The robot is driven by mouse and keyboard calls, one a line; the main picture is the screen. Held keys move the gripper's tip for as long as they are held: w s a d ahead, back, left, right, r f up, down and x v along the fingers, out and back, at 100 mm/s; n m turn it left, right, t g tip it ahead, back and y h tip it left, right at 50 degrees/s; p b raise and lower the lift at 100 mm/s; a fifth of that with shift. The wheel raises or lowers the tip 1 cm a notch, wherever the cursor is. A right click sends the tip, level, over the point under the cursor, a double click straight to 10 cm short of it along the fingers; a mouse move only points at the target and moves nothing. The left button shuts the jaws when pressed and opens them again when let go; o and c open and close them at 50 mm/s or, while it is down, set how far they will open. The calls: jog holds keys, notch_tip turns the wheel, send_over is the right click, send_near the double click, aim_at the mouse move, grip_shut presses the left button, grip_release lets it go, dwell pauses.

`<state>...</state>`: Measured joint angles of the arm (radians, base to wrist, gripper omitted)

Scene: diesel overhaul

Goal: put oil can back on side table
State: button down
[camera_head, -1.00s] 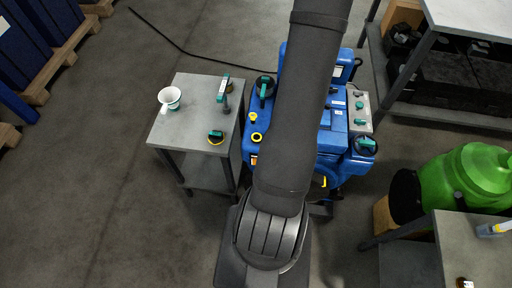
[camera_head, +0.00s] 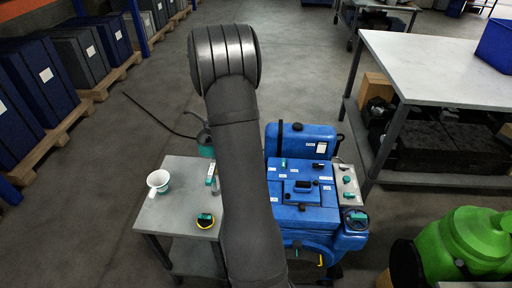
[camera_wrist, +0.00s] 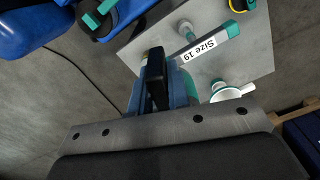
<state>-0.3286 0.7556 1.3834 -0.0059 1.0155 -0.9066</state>
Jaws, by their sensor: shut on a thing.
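My gripper (camera_wrist: 158,82) is shut on the oil can, whose grey-teal body (camera_wrist: 186,90) shows only in part in the wrist view, behind a dark finger. In the head view the oil can (camera_head: 206,148) shows at the far edge of the side table, left of my arm, with a thin spout pointing up and left. The grey side table (camera_head: 168,217) is partly hidden by my arm. In the wrist view the side table (camera_wrist: 255,50) lies beyond the gripper; I cannot tell whether the can touches it.
The blue engine (camera_head: 305,190) stands to the right. The table's front left is clear. A black cable (camera_head: 147,112) lies on the floor.

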jog(key=s+a+f+n, duration=0.2)
jog(key=a+f+n, duration=0.1)
jog(key=a, duration=0.4)
jog(key=shift+n, duration=0.4)
jog(key=shift+s+a+f, duration=0.3)
jog(key=shift+a+f, duration=0.1)
jog(key=shift+f, duration=1.6)
jog(key=shift+s+a+f, duration=0.35)
jog(key=shift+f, duration=1.65)
jog(key=shift+s+a+f, duration=0.3)
jog(key=shift+a+f, duration=0.1)
jog(key=shift+f, duration=1.6)
jog(key=shift+f, duration=0.2)
jog(key=shift+f, duration=0.95)
jog(key=c, duration=1.3)
grip_release()
